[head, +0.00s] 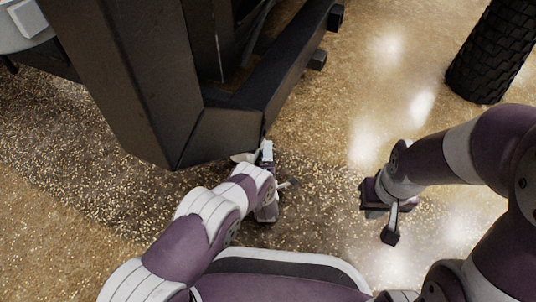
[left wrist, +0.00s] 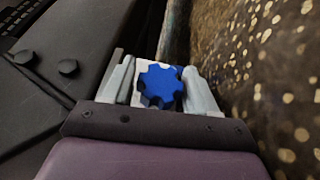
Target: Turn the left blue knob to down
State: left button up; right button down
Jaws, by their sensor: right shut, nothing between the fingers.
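The blue knob (left wrist: 160,86) has a lobed rim and shows in the left wrist view, in front of a pale plate. It lies between the two grey fingers of my left gripper (left wrist: 161,88), one finger on each side, very close to its rim. I cannot tell whether the fingers touch it. In the head view my left gripper (head: 256,154) is at the lower corner of the dark furnace body, and the knob is hidden there. My right gripper (head: 376,211) is shut and empty above the floor at the right, well away from the knob.
The black furnace frame (head: 228,133) fills the upper left of the head view. The speckled floor (head: 330,130) between is clear.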

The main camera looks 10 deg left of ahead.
pick_arm(q)
jog(key=c, duration=0.5)
jog(key=shift+r+g+p, duration=0.25)
jog(key=shift+g+p, duration=0.15)
jog(key=shift+p, duration=0.4)
jog(key=shift+m+g+p, duration=0.5)
jog(key=shift+g+p, duration=0.5)
jog(key=shift+p, duration=0.25)
jog(key=shift+f+m+g+p, duration=0.1)
jog(key=shift+m+g+p, duration=0.2)
jog(key=shift+g+p, duration=0.55)
jog(key=shift+f+m+g+p, duration=0.15)
jog(key=shift+m+g+p, duration=0.2)
jog(key=shift+g, duration=0.7)
jog(key=o, duration=0.9)
jog(key=shift+o, duration=0.2)
